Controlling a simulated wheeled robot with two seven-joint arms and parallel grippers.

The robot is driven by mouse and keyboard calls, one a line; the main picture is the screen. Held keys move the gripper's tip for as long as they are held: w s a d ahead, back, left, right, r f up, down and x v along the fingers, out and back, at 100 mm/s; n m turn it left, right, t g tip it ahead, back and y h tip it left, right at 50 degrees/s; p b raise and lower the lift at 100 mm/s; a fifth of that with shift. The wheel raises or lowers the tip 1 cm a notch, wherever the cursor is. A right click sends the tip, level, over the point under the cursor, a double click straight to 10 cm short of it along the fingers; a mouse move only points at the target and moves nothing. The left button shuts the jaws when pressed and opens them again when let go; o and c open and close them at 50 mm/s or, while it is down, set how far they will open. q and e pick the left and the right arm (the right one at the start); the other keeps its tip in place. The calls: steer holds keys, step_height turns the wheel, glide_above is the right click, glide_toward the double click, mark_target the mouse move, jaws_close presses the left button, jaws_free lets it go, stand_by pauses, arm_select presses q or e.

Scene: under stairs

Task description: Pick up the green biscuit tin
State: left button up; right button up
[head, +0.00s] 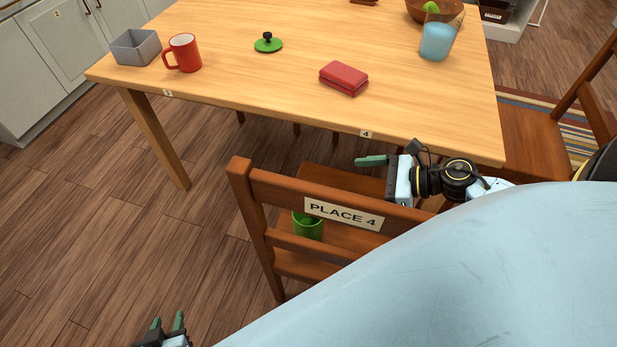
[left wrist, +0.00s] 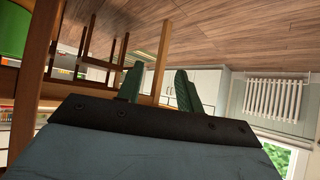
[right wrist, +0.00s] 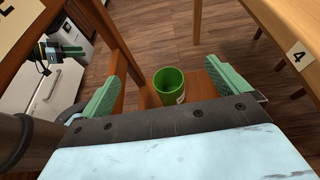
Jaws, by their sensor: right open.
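The green biscuit tin (head: 308,226) stands upright and open-topped on the seat of the chair, partly hidden by the backrest slats in the head view. In the right wrist view the tin (right wrist: 168,88) shows between the fingers but beyond them, with a pale label on its side. My right gripper (head: 372,161) is open and empty, above the chair by the table's front edge, up and right of the tin. My left gripper (head: 168,322) is open and empty, low at the lower left, clear of the chair. A green curved surface, perhaps the tin, is cut off in the left wrist view (left wrist: 14,28).
The chair's backrest (head: 275,190), labelled PLACE 4, stands before the tin. The table (head: 225,85) overhangs behind. It bears a grey box (head: 136,48), red mug (head: 184,53), green lid (head: 268,44), red case (head: 343,78) and blue cup (head: 436,42). Floor is clear at left.

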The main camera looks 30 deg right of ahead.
arm_select(q)
steer(key=w+d+r+t+h+b, duration=0.1)
steer(key=w+d+r+t+b, duration=0.2)
steer(key=r+b, duration=0.45)
arm_select(e)
step_height(320, 180, down, 9)
steer(key=b, duration=0.6)
glide_toward(296, 215)
steer(key=b+x, duration=0.3)
steer(key=x, duration=0.2)
steer(key=shift+w+a, duration=0.15)
steer(key=shift+a, duration=0.05)
arm_select(q)
steer(key=s+r+t+h, duration=0.1)
steer(key=r+t, duration=0.4)
steer(key=r, duration=0.5)
steer(key=s+r+t+h, duration=0.2)
steer(key=r+t, duration=0.4)
steer(key=r, duration=0.4)
steer(key=shift+a+r+h, duration=0.3)
steer(key=shift+h, duration=0.1)
arm_select(e)
steer(key=shift+w+a+f, duration=0.2)
steer(key=shift+w+a, duration=0.05)
arm_select(q)
steer(key=shift+s, duration=0.1)
arm_select(e)
steer(key=c, duration=1)
steer(key=shift+r, duration=0.25)
